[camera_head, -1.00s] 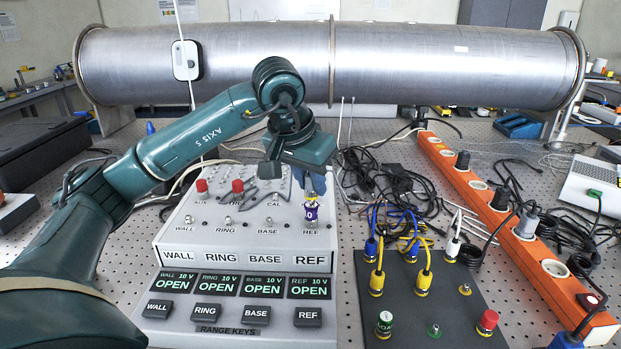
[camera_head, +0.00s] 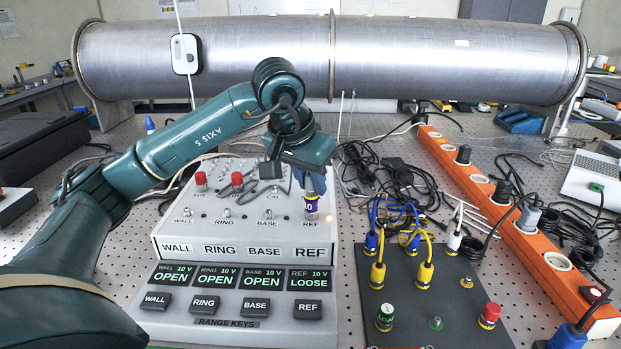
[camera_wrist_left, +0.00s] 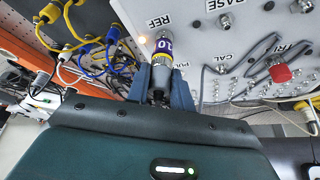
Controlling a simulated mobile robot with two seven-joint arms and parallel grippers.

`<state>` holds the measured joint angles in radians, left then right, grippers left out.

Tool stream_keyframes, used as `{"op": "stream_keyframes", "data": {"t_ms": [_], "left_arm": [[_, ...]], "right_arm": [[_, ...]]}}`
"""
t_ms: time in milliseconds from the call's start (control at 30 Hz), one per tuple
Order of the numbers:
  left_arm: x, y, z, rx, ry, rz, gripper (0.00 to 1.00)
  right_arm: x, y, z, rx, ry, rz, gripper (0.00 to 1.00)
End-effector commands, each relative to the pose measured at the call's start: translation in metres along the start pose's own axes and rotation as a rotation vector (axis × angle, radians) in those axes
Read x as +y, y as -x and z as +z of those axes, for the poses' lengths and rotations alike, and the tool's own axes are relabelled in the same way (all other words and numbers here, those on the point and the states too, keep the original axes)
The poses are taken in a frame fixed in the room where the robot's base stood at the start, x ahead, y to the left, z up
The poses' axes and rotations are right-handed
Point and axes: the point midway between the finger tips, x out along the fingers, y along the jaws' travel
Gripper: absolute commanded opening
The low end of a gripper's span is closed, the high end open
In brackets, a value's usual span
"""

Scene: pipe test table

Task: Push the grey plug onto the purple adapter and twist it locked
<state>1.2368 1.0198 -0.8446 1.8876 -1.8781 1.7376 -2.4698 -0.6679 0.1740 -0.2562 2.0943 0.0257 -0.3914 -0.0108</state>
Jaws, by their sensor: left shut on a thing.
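My left gripper (camera_head: 311,182) is shut on the grey plug (camera_wrist_left: 161,72), above the REF position of the grey test box (camera_head: 170,232). The purple adapter (camera_head: 311,205), marked with a number, stands at REF, directly below the plug. In the left wrist view the plug is in line with the adapter (camera_wrist_left: 164,46) and appears to touch it, with a yellow band between them. The fingers hide part of the plug. The REF display (camera_head: 309,280) reads LOOSE; the WALL, RING and BASE displays read OPEN. My right gripper is not in view.
Red-capped posts (camera_head: 237,181) and small switches stand on the box, left of the gripper. A dark panel (camera_head: 455,335) with yellow and blue plugs lies to the right, beside an orange power strip (camera_head: 520,238) and tangled black cables. A large metal pipe (camera_head: 400,65) spans the back.

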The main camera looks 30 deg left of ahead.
Motion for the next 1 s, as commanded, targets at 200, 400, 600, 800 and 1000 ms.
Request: {"op": "stream_keyframes", "data": {"t_ms": [200, 400, 600, 800, 1000], "left_arm": [[-0.0001, 0.0002, -0.0001, 0.0, 0.0, 0.0, 0.0], [-0.0017, -0.0007, 0.0004, -0.001, -0.131, 0.056, 0.0], [-0.0015, -0.0013, 0.0003, -0.002, -0.356, 0.151, 0.0], [-0.001, -0.0018, 0.0008, -0.002, -0.419, 0.175, 0.0], [-0.0009, -0.0021, 0.0009, -0.003, -0.418, 0.174, 0.27]], "right_arm": [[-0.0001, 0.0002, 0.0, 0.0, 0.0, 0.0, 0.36], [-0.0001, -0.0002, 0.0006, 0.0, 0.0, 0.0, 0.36], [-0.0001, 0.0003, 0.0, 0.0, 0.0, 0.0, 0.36], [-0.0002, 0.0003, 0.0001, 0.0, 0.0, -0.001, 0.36], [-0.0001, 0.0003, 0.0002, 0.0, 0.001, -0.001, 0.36]]}}
